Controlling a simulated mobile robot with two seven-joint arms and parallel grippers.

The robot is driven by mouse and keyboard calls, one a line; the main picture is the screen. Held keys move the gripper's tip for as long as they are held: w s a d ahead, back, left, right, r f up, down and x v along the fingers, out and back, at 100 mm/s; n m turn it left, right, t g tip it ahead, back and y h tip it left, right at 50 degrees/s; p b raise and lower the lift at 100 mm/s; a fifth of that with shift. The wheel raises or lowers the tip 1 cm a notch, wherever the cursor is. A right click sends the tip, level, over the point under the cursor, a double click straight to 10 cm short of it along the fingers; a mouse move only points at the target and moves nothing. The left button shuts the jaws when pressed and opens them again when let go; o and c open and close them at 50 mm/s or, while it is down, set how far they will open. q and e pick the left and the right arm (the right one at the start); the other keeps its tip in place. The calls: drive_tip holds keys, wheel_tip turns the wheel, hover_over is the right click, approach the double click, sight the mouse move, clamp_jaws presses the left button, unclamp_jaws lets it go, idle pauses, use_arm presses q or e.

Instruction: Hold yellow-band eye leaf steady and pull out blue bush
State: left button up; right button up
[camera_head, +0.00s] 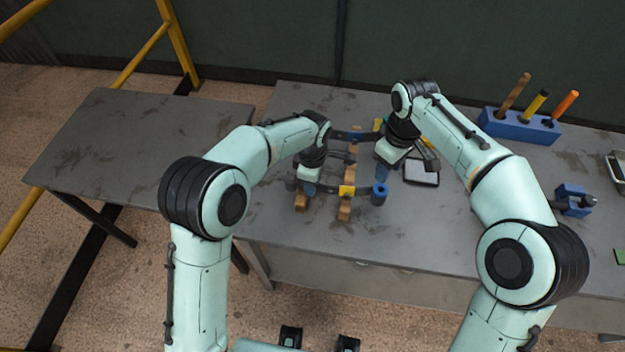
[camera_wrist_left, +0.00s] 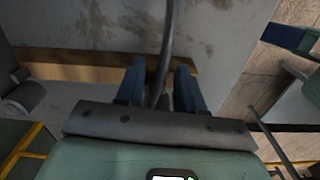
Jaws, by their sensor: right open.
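The yellow-band eye leaf is a dark, thin curved leaf with a yellow band (camera_head: 347,191); it lies across wooden blocks near the table's front. The blue bush (camera_head: 379,195) is an upright blue cylinder at the leaf's right end. My left gripper (camera_head: 308,188) is down at the leaf's left part. In the left wrist view the leaf (camera_wrist_left: 167,45) runs between the blue fingers (camera_wrist_left: 160,85); whether they press on it I cannot tell. My right gripper (camera_head: 382,172) is open, pointing down just above and behind the blue bush, with nothing visible in it.
A second dark leaf with a blue band (camera_head: 356,135) lies behind, partly hidden by my arms. A small tray (camera_head: 421,172) lies right of my right gripper. A blue holder (camera_head: 520,127) with several handled tools stands back right, and a blue vise-like block (camera_head: 572,200) further forward.

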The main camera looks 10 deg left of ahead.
use_arm(q)
clamp_jaws()
idle(1.4)
